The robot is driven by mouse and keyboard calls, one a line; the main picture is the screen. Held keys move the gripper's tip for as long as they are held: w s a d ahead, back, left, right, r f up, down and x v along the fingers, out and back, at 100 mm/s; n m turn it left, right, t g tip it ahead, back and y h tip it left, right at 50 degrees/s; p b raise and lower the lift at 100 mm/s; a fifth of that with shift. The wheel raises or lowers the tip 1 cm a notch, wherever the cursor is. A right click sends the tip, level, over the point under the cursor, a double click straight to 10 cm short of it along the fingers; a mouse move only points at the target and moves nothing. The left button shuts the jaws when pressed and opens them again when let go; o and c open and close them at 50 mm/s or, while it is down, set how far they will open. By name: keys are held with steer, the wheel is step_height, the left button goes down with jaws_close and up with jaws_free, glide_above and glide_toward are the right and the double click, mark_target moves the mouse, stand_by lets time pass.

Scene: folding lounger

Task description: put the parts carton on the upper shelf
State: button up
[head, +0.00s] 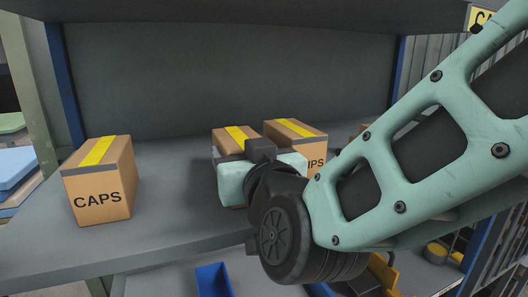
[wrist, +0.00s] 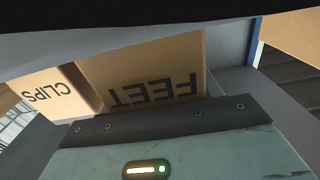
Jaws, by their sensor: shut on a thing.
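A brown carton with yellow tape (head: 237,133) is at my gripper (head: 240,162), over the middle of a grey shelf (head: 165,185). In the wrist view this carton (wrist: 150,75) reads FEET upside down, right in front of the jaws (wrist: 165,120). My gripper is shut on it. The gripper hides its front and lower part in the head view, so I cannot tell whether it touches the shelf. A grey shelf board (head: 220,15) runs across the top of the head view. No label reading "parts" shows.
A CAPS carton (head: 99,182) stands on the shelf at left. A CLIPS carton (head: 296,132) is close right of the held one; part of another shows behind my arm. Blue uprights (head: 65,80) bound the bay. A blue bin (head: 213,281) is below. Shelf between CAPS and my gripper is clear.

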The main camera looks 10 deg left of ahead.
steer(key=o, duration=1.2)
steer(key=shift+r+p, duration=0.2)
steer(key=shift+p, duration=0.1)
steer(key=b+v, duration=0.4)
steer(key=v, duration=0.8)
steer(key=shift+s+f, duration=0.1)
steer(key=shift+f, duration=0.05)
